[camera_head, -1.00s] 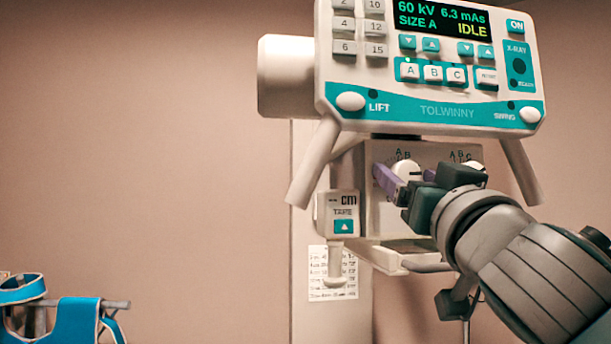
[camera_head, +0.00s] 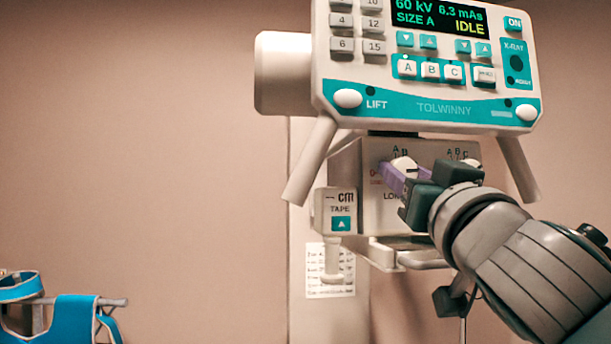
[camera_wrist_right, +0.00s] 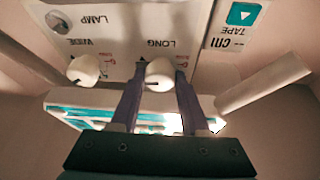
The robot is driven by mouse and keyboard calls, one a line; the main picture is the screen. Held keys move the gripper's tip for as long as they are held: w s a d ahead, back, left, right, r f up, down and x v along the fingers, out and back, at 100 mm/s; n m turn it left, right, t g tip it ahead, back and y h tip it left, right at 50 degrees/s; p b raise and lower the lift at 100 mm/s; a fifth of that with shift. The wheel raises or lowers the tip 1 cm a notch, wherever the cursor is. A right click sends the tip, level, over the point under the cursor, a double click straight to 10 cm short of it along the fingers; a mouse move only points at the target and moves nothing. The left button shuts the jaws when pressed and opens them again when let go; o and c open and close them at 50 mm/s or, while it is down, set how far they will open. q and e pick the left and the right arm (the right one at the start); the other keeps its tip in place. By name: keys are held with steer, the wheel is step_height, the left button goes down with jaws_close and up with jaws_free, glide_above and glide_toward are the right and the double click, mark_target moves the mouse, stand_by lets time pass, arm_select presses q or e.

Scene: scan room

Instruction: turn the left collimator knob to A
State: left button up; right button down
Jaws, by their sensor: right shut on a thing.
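The left collimator knob (camera_head: 404,163) is white and round, on the pale collimator face under the console. Letters A and B show above it; the right part of its scale is hard to read. My right gripper (camera_head: 396,178) reaches in from the right with purple fingers at this knob. In the right wrist view, the fingers (camera_wrist_right: 160,88) stand on both sides of the left knob (camera_wrist_right: 159,72), below the word LONG, and are shut on it. A dark mark shows on the knob, but I cannot tell which letter it points to. My left gripper is not in view.
The right knob (camera_wrist_right: 84,70), marked WIDE, sits close beside the gripper. The console (camera_head: 440,95) with slanted handles overhangs the collimator; its display reads SIZE A and IDLE. A tape unit (camera_head: 341,209) hangs at left. Blue aprons (camera_head: 75,318) hang far left.

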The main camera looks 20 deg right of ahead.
steer(key=shift+n, duration=0.5)
steer(key=n+y, duration=0.1)
steer(key=n, duration=0.1)
steer(key=n+y+p, duration=0.1)
steer(key=n, duration=0.1)
steer(key=shift+d+r+t+y, duration=0.15)
steer(key=shift+t+y, duration=0.15)
steer(key=shift+t, duration=0.1)
steer(key=n+y+p, duration=0.1)
steer(key=n, duration=0.2)
steer(key=n+y+p, duration=0.1)
steer(key=n+y, duration=0.1)
steer(key=shift+d+r+n+p, duration=0.1)
steer(key=shift+n+p, duration=0.25)
steer(key=shift+n, duration=0.05)
steer(key=n+y+p, duration=0.1)
steer(key=n, duration=0.1)
steer(key=n+g+y+p, duration=0.1)
steer(key=n+p, duration=0.1)
steer(key=n, duration=0.1)
steer(key=n+y+p, duration=0.1)
steer(key=n+p, duration=0.1)
steer(key=n, duration=0.1)
steer(key=shift+s+d+r+g+y, duration=0.1)
steer(key=shift+r+g+y, duration=0.05)
steer(key=shift+g+y, duration=0.2)
steer(key=shift+n+g+y+p, duration=0.25)
steer(key=shift+n+g+p, duration=0.3)
steer(key=shift+n+p, duration=0.8)
steer(key=shift+f, duration=0.2)
